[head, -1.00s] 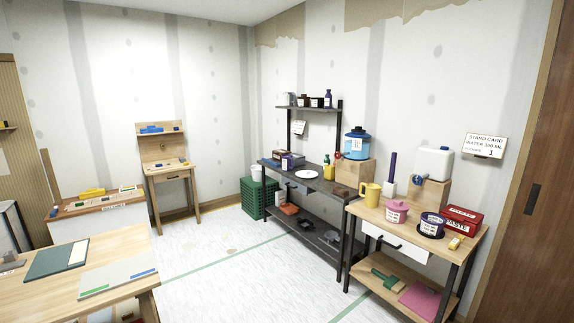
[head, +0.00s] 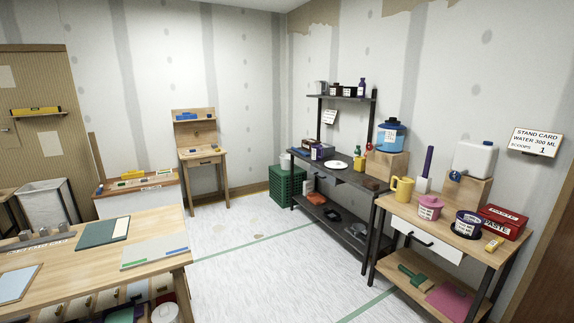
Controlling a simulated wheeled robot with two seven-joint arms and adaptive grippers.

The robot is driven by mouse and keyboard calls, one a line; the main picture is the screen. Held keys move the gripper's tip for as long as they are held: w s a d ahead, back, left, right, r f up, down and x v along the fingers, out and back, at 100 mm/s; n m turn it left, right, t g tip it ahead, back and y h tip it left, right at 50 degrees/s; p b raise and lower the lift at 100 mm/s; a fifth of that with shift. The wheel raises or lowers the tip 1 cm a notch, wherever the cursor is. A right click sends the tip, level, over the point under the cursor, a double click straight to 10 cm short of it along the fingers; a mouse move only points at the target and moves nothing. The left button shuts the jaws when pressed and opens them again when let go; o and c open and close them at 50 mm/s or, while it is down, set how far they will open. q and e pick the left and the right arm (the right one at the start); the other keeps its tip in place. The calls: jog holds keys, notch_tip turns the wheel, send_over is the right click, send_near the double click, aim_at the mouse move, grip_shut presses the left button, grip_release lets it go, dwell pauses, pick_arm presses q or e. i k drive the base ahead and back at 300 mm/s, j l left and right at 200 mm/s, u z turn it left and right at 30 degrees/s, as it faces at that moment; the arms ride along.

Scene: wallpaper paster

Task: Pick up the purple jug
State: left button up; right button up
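No thing in view is clearly a purple jug. A dark purple tub (head: 468,224) with a white label stands on the wooden stand at the right. A small purple bottle (head: 362,87) stands at the right end of the dark wall shelf; it is too small to tell its shape well. A tall purple upright piece (head: 428,161) rises from a white base at the back of the wooden stand. A yellow jug (head: 403,188) with a handle stands at that stand's left end. Neither of my grippers is in view.
The wooden stand (head: 397,214) also holds a pink tub (head: 430,207) and a red paste box (head: 504,222). A dark bench (head: 372,183) stands behind it, with a green crate (head: 287,186) beyond. A wooden table (head: 160,220) fills the lower left. White floor (head: 260,270) between is clear.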

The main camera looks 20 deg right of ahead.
aim_at(317, 149)
jog(key=i+l+z, duration=0.25)
jog(key=i+z, duration=0.15)
jog(key=i+l+z, duration=0.1)
jog(key=i+z, duration=0.35)
jog(key=i, duration=0.2)
jog(key=i+z, duration=0.2)
jog(key=i, duration=0.75)
jog(key=i+l+u, duration=0.15)
jog(key=i+u, duration=0.2)
jog(key=i, duration=0.55)
jog(key=i+u, duration=0.25)
jog(key=i, duration=0.6)
jog(key=i+j+z, duration=0.55)
jog(key=i, duration=0.15)
jog(key=i+j+z, duration=0.6)
jog(key=j+z, duration=0.2)
